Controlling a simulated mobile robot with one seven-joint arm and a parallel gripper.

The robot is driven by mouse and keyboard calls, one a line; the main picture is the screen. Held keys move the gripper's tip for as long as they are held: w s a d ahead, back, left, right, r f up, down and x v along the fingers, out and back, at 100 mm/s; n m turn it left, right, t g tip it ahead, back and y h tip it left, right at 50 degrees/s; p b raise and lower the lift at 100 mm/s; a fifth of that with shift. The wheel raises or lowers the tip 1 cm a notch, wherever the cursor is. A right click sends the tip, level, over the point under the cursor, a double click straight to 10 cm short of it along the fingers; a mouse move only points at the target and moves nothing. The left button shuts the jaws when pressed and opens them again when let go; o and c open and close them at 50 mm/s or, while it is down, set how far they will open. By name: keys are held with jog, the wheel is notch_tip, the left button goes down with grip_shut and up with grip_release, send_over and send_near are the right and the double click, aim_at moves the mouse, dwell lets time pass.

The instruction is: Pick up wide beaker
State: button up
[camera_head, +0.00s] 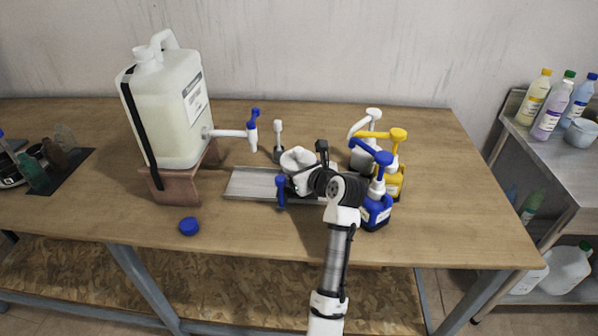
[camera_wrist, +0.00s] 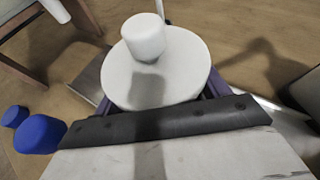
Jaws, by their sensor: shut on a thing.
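The wide beaker (camera_head: 298,158) appears as a white, round thing above the metal tray (camera_head: 250,183) in the head view. In the wrist view, the beaker (camera_wrist: 180,92) is a wide pale disc with a shorter white cylinder on top. My gripper (camera_wrist: 160,103) is shut on it, with purple finger parts at both sides of its rim. The fingertips and its underside are hidden. I cannot tell whether it touches the tray.
A large white drum (camera_head: 175,110) with a tap stands on a brown block to the left. A blue cap (camera_head: 189,226) lies in front. Blue (camera_head: 375,208) and yellow (camera_head: 396,175) pump bottles crowd the right.

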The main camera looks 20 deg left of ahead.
notch_tip(320, 180, up, 20)
jog(key=b, duration=0.2)
dwell(0.4)
